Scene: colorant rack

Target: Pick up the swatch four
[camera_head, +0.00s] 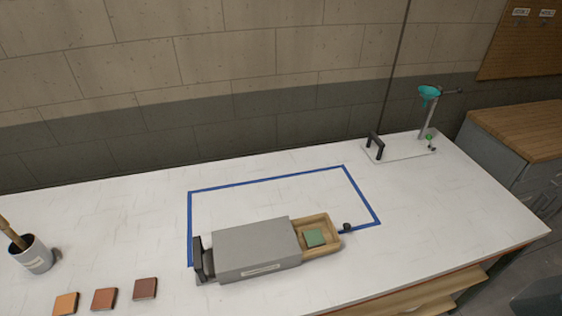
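A green square swatch (314,238) lies inside the open wooden drawer (334,243) that sticks out of the right side of a grey box (255,247). Three more square swatches lie in a row at the front left of the table: an orange one (66,303), a red-brown one (104,299) and a dark brown one (145,288). No number is readable on any swatch, so I cannot tell by label which is swatch four. Neither of my grippers is in view.
The white table (110,225) has a blue tape outline (265,178) behind the box. A black handle (198,255) is at the box's left end. A cup with brushes (37,256) stands far left. A stand with a teal funnel (429,93) is back right. The table's middle-back is clear.

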